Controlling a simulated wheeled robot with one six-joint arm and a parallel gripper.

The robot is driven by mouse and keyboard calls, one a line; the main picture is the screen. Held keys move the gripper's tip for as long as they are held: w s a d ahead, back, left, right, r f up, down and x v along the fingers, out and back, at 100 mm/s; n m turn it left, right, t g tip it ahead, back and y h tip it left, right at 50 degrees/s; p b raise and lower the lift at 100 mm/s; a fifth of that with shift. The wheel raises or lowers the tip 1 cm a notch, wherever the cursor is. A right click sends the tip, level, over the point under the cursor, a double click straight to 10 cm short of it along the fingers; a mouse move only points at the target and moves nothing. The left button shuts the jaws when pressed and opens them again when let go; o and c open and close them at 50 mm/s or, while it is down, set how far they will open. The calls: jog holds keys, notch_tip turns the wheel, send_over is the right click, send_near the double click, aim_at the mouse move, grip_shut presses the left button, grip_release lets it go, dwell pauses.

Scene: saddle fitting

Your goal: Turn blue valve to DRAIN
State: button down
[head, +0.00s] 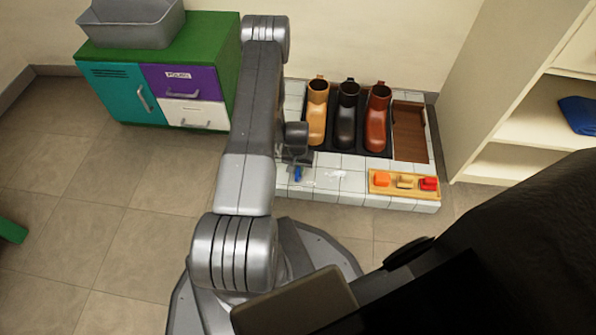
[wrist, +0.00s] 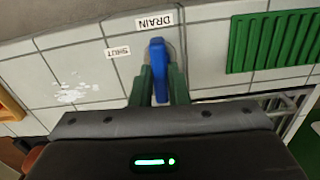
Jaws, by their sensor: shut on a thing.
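The blue valve (wrist: 158,62) is on a white tiled face in the wrist view, its lever running roughly straight down the picture from its pivot. The DRAIN label (wrist: 155,22) is just above the pivot and the SHUT label (wrist: 118,52) is to its left; both read upside down. My gripper (wrist: 160,82) is shut on the lever, one finger on each side. In the head view the blue valve (head: 298,174) shows as a small patch below my gripper (head: 297,157), at the left of the tiled platform. The labels are too small to read there.
A green grate (wrist: 272,42) and a metal rack (wrist: 275,102) are right of the valve. On the tiled platform (head: 340,185) stand three boots (head: 348,105) and a wooden tray (head: 380,188) of coloured blocks. A green cabinet (head: 215,45) is left; shelves (head: 520,125) are right.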

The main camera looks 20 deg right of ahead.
aim_at(298, 170)
jog(key=shift+n, duration=0.4)
jog(key=c, duration=1.4)
grip_release()
jog(key=shift+r, duration=0.1)
notch_tip(298, 170, up, 14)
jog(key=p, duration=0.4)
jog(key=shift+f+p, duration=0.2)
jog(key=shift+p, duration=0.15)
jog(key=shift+f, duration=0.1)
